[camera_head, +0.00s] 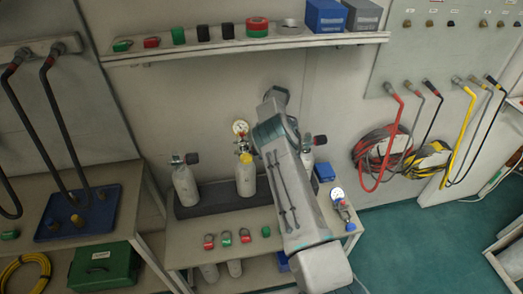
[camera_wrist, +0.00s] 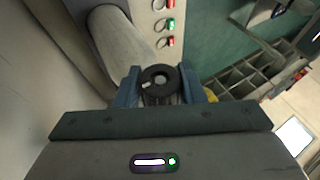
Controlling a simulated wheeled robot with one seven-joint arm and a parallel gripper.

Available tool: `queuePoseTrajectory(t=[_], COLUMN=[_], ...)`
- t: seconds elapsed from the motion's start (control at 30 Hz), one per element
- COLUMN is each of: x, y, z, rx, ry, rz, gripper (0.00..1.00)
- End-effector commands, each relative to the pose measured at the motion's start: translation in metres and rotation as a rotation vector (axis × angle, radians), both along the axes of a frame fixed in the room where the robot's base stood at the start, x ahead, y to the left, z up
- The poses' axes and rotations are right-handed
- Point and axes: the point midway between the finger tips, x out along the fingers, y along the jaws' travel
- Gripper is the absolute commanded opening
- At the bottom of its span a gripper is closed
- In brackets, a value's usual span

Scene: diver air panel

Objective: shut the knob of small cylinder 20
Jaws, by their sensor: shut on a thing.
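In the wrist view, my gripper (camera_wrist: 160,74) has its two blue-grey fingers on either side of a round black knob (camera_wrist: 157,75) and is shut on it. A pale cylinder body (camera_wrist: 117,40) lies just beyond, to the left. In the head view, three small cylinders stand in a row: a left one (camera_head: 186,187), a middle one (camera_head: 245,178) with a gauge (camera_head: 240,127), and a right one (camera_head: 307,158). My arm hides the gripper and the middle cylinder's knob there. No cylinder number is readable, and the knob's turn cannot be told.
A dark rack (camera_head: 220,200) holds the cylinders on a bench. Several red and green tags hang at its front edge, and a second gauge (camera_head: 337,194) lies at right. A shelf (camera_head: 150,54) with small items runs above. Hoses (camera_head: 390,150) hang on the right wall.

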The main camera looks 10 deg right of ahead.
Motion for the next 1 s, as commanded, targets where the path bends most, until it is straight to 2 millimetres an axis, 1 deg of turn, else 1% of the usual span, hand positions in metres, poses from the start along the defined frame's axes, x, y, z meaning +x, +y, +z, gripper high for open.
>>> queuePoseTrajectory(t=[0.1,0.13,0.17,0.2,0.47,0.57,0.67,0.8,1.0], x=[0.0,0.0,0.0,0.0,0.0,0.0,0.001,0.0,-0.023], y=[0.001,0.001,0.001,0.001,0.0,0.0,0.0,0.0,-0.037], z=[0.0,0.0,0.0,0.0,0.0,0.004,0.014,0.042,0.065], rx=[0.002,0.002,0.001,0.001,0.0,-0.001,-0.001,-0.002,-0.001], ry=[0.001,0.001,0.001,0.001,0.0,-0.002,-0.003,-0.004,-0.002], rz=[0.001,0.001,0.001,0.001,0.001,0.001,0.0,0.001,-0.003], gripper=[0.13,0.44,0.53,0.57,0.57,0.57,0.57,0.57,0.57])
